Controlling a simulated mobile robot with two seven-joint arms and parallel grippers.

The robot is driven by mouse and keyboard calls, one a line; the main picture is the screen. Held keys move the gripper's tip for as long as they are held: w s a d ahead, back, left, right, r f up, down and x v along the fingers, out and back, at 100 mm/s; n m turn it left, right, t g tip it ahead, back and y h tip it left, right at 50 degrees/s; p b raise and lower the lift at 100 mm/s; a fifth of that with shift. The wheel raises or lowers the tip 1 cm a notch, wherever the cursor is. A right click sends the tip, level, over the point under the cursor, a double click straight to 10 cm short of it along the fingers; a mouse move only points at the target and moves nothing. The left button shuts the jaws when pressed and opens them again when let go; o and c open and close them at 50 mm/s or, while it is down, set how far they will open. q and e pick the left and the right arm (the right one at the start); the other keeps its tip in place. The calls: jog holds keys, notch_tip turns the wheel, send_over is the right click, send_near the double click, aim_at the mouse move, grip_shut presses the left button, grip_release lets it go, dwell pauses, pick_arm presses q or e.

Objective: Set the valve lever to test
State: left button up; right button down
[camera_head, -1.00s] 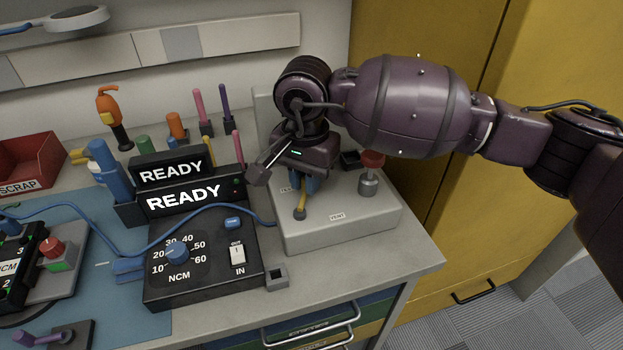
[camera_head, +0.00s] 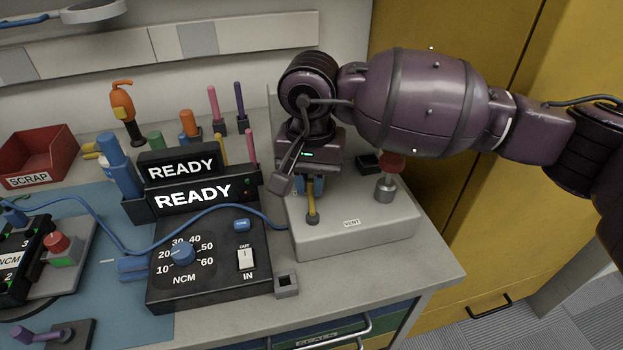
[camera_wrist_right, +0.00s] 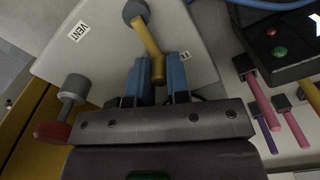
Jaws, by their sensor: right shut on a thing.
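The yellow valve lever (camera_head: 313,208) stands out from the top of the grey valve box (camera_head: 375,235), with a dark round pivot at its near end. In the right wrist view the lever (camera_wrist_right: 148,37) runs from its pivot to between my blue fingertips. My right gripper (camera_head: 312,184) is shut on the lever's end, and it also shows in the right wrist view (camera_wrist_right: 158,75). A VENT label (camera_head: 352,223) is on the box to the right of the pivot. Another label by the fingers is mostly hidden. My left gripper is not in view.
A red-topped knob (camera_head: 386,180) stands on the box's right. The black NCM tester (camera_head: 210,265) with READY displays is close on the left, and a blue cable (camera_head: 190,218) runs over it. Pens stand behind it. A yellow cabinet (camera_head: 440,215) is at the right.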

aim_at(310, 180)
jog(key=shift+f, duration=0.1)
jog(key=c, duration=1.1)
grip_release()
jog(key=shift+r, duration=0.4)
notch_tip(310, 180, up, 10)
jog(key=p, duration=0.1)
jog(key=shift+p, duration=0.4)
